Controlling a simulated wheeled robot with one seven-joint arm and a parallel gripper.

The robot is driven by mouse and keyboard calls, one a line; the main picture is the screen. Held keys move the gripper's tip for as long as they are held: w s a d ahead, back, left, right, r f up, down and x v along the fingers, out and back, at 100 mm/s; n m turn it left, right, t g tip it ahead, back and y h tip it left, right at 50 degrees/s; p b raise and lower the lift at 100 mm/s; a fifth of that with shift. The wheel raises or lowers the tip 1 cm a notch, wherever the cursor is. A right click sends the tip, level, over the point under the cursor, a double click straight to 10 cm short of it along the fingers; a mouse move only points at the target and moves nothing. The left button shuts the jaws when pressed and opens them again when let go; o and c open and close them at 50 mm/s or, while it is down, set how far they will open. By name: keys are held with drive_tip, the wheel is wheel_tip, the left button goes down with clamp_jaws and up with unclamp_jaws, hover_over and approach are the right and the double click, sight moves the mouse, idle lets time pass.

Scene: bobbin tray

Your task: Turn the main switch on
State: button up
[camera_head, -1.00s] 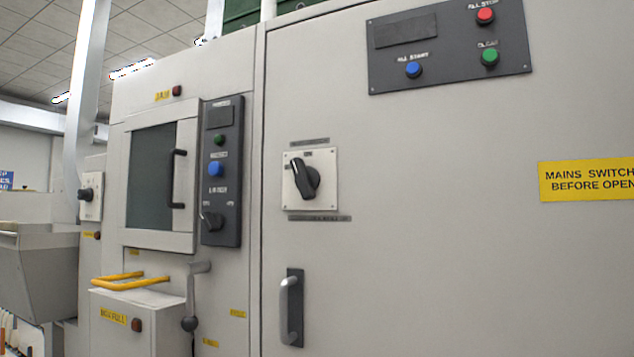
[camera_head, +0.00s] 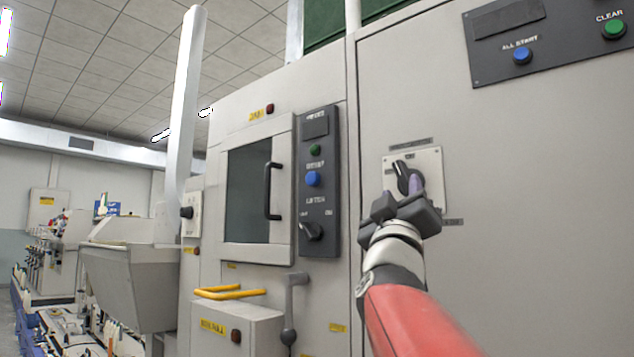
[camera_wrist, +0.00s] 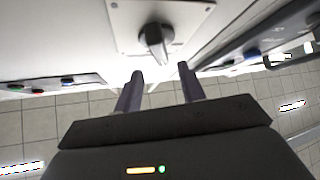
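The main switch is a black rotary knob (camera_head: 403,178) on a pale square plate (camera_head: 430,165) on the large grey cabinet door. In the head view the knob's tip points up and a little left, and my gripper covers its lower right part. In the wrist view the knob (camera_wrist: 156,42) stands just beyond my fingertips. My gripper (camera_head: 402,190) is open, with its two purple-grey fingers (camera_wrist: 159,73) apart and nothing between them. The fingers look short of the knob; I cannot tell whether either touches it.
A dark button panel (camera_head: 497,65) is above right on the cabinet. A control strip (camera_head: 317,185) with buttons and a smaller rotary knob is to the left. A windowed door (camera_head: 285,190), a yellow bar (camera_head: 230,293) and a lever (camera_head: 289,315) stand out farther left.

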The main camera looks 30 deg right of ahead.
sight(402, 176)
drive_tip(key=p+x, duration=0.1)
drive_tip(key=x, duration=0.5)
drive_tip(key=shift+w+d+r, duration=0.1)
